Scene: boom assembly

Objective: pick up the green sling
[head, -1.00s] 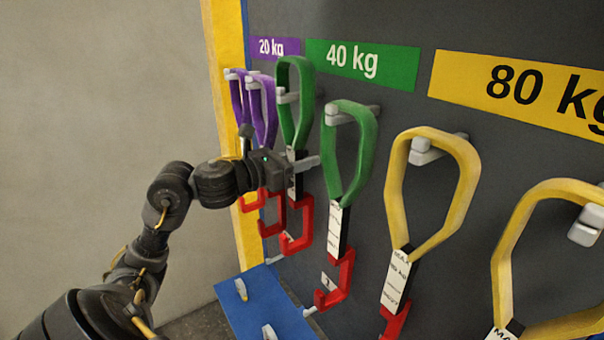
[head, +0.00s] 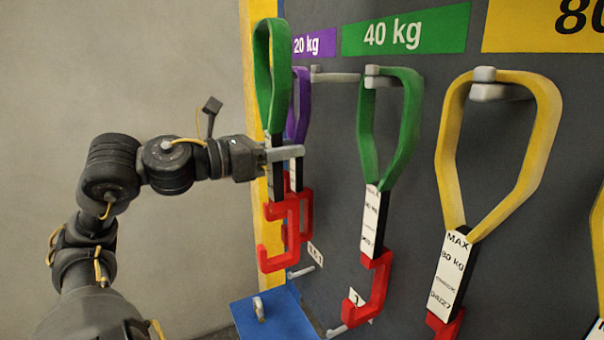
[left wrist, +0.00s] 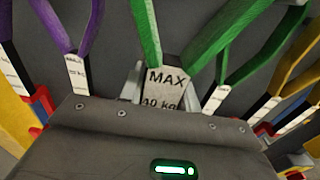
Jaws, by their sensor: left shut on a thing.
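A green sling (head: 262,75) with a red hook (head: 278,235) is in my left gripper (head: 285,153), which is shut on its label part. It hangs upright, clear of the wall peg (head: 335,77) under the 40 kg sign. In the left wrist view its label (left wrist: 165,88) reads "MAX 40 kg" between the fingers. A second green sling (head: 408,120) hangs on its own peg to the right. My right gripper is not in view.
A purple sling (head: 302,100) hangs just behind the held sling. Yellow slings (head: 450,150) hang to the right under the 80 kg sign. A blue plate (head: 280,312) with a peg sits below. The left side is open before a bare wall.

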